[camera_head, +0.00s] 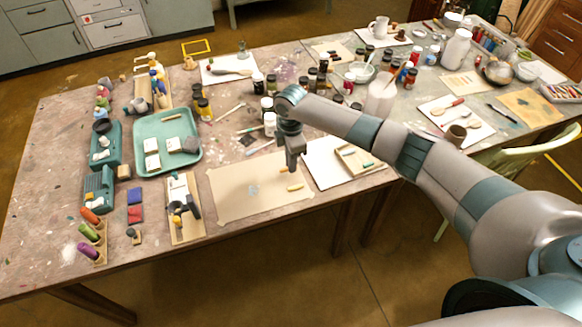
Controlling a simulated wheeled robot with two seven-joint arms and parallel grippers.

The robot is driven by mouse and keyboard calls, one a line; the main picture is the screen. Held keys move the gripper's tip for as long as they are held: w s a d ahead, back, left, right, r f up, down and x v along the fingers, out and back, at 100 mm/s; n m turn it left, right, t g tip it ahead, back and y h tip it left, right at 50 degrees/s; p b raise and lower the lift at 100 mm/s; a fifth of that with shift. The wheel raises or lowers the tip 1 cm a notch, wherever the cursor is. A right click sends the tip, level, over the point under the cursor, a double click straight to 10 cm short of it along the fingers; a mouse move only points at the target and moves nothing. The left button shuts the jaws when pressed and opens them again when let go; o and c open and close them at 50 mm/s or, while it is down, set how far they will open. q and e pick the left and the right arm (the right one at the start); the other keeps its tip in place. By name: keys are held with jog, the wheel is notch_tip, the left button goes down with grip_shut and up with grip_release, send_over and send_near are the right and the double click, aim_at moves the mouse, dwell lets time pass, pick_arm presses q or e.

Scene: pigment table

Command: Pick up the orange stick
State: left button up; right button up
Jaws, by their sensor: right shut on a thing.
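My right gripper (291,167) hangs, pointing down, above the right part of a large tan sheet (232,198) taped to the table's front. It is shut. A small orange bit, which looks like the end of the orange stick (283,169), shows at the left of its fingertips; the fingers hide the rest. A separate yellow-orange stick (295,187) lies on the sheet just below the gripper and apart from it. My left gripper is not in view.
A white sheet with a shallow wooden tray (349,160) lies right of the gripper. Several jars and bottles (270,124) stand close behind it. A teal tray (195,166) and a wooden board (174,230) are to the left. The tan sheet's middle is mostly clear.

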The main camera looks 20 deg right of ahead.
jog(key=shift+w+r+b, duration=0.1)
jog(key=shift+r+b, duration=0.2)
jog(key=shift+r, duration=0.5)
jog(key=s+d+r+b, duration=0.2)
jog(key=s+d+r, duration=0.4)
jog(key=d, duration=0.4)
jog(key=shift+r+b, duration=0.4)
jog(key=shift+r, duration=0.15)
